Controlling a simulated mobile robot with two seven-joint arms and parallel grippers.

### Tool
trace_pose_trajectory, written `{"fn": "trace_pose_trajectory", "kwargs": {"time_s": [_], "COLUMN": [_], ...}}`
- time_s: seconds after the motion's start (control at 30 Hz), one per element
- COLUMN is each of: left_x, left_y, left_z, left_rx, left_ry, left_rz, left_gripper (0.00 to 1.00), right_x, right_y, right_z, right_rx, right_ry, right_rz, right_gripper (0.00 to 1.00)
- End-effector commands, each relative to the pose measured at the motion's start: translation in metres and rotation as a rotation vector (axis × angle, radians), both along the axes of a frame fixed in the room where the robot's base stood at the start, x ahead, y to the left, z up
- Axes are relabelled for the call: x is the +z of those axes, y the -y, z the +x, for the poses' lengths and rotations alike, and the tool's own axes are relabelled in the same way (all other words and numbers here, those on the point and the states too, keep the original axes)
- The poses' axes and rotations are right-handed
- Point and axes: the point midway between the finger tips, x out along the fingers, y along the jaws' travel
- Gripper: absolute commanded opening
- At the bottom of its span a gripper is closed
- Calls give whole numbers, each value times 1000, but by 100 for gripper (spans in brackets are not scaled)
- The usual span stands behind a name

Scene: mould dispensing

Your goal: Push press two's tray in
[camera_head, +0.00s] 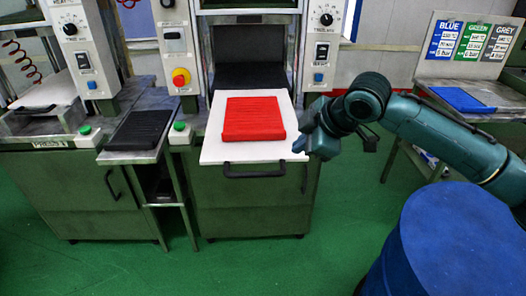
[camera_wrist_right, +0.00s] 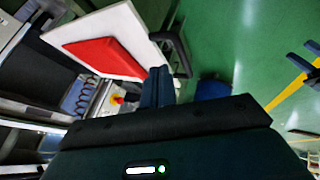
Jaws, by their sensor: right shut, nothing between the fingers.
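Press two's white tray (camera_head: 215,150) is pulled out of the press towards me, with a red ribbed slab (camera_head: 254,119) lying on it. Its black handle (camera_head: 254,171) is on the front edge. My right gripper (camera_head: 299,146) is beside the tray's right front corner, its shut fingers pointing left. In the right wrist view the shut fingers (camera_wrist_right: 158,86) are empty, close to the handle (camera_wrist_right: 174,52) and the white tray (camera_wrist_right: 128,22); I cannot tell whether they touch. The red slab (camera_wrist_right: 104,57) shows there too. My left gripper is not in view.
Press one, with its white tray (camera_head: 45,94), stands at the left. A black slab (camera_head: 138,130) lies on the stand between the presses. A blue drum (camera_head: 450,245) is at the lower right. A blue slab (camera_head: 460,99) lies on the right table. The green floor (camera_head: 110,265) in front is clear.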

Motion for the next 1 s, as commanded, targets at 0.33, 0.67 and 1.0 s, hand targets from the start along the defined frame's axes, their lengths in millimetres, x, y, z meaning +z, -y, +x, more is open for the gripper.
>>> {"fn": "trace_pose_trajectory", "kwargs": {"time_s": [0.33,0.67,1.0], "left_x": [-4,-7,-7], "left_y": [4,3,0], "left_z": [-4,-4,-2], "left_rx": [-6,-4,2], "left_ry": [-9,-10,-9], "left_rz": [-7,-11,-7], "left_gripper": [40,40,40], "right_x": [-27,-71,-82], "right_y": [-11,-32,-37], "right_z": [11,37,44], "right_rx": [7,6,6], "right_ry": [-11,-11,-8], "right_rz": [-11,-9,-10], "right_gripper": [0,0,0]}}
